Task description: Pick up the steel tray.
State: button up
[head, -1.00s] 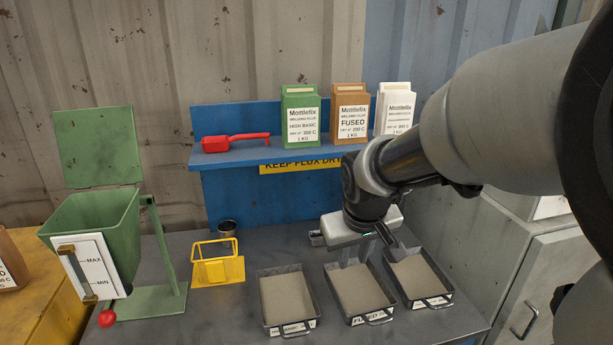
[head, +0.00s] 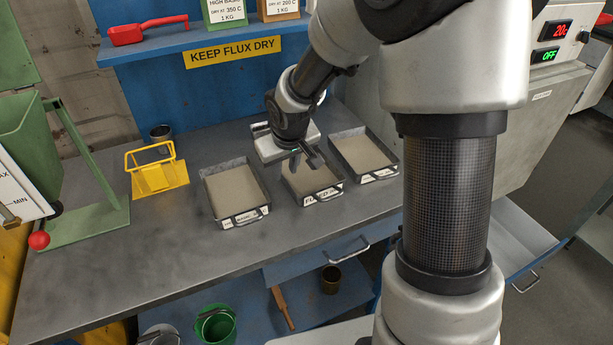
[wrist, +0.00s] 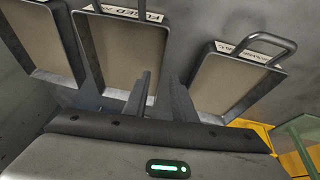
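Three dark steel trays filled with beige granules stand on the grey bench: a left tray (head: 234,190), a middle tray labelled FUSED (head: 312,182) and a right tray (head: 362,154). My gripper (head: 303,160) is open and empty at the back end of the middle tray. In the wrist view, my gripper (wrist: 158,96) has its fingers apart near the middle tray's side wall nearest the left tray. The middle tray (wrist: 122,52) and left tray (wrist: 228,85) show there, both with front handles. I cannot tell finger height or contact.
A green hopper (head: 30,150) is at far left. A blue shelf (head: 185,40) runs behind.

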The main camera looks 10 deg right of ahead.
aim_at(283, 176)
jog(key=b+x, duration=0.1)
jog(key=x, duration=0.4)
jog(key=shift+w+a, duration=0.15)
jog(key=shift+w, duration=0.05)
grip_shut()
jog(key=shift+r, duration=0.1)
dwell(1.1)
